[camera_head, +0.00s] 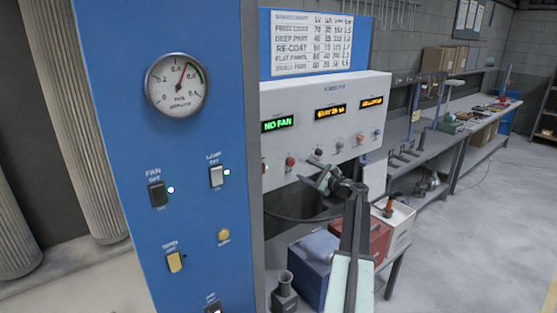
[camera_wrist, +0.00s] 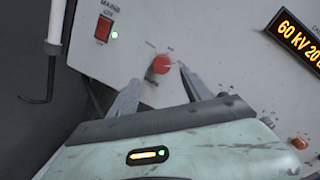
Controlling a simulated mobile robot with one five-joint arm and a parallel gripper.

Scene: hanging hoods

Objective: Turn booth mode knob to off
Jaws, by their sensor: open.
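A round red knob (camera_wrist: 161,64) sits on the pale control panel (camera_wrist: 225,70) in the wrist view, with small marks around it too blurred to read. In the head view, a red knob (camera_head: 290,162) shows below the green "NO FAN" display (camera_head: 278,124). My gripper (camera_wrist: 159,76) is open, its two grey fingers to either side of and just below the red knob in the wrist view. I cannot tell whether either finger touches it. In the head view, my gripper (camera_head: 319,177) is in front of the panel's lower edge.
A red MAINS switch (camera_wrist: 103,28) with a green light is upper left of the knob. An orange display (camera_wrist: 298,38) is to the right. The blue cabinet (camera_head: 165,215) stands left, with a gauge (camera_head: 177,85) and switches. Boxes (camera_head: 315,262) stand below the panel.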

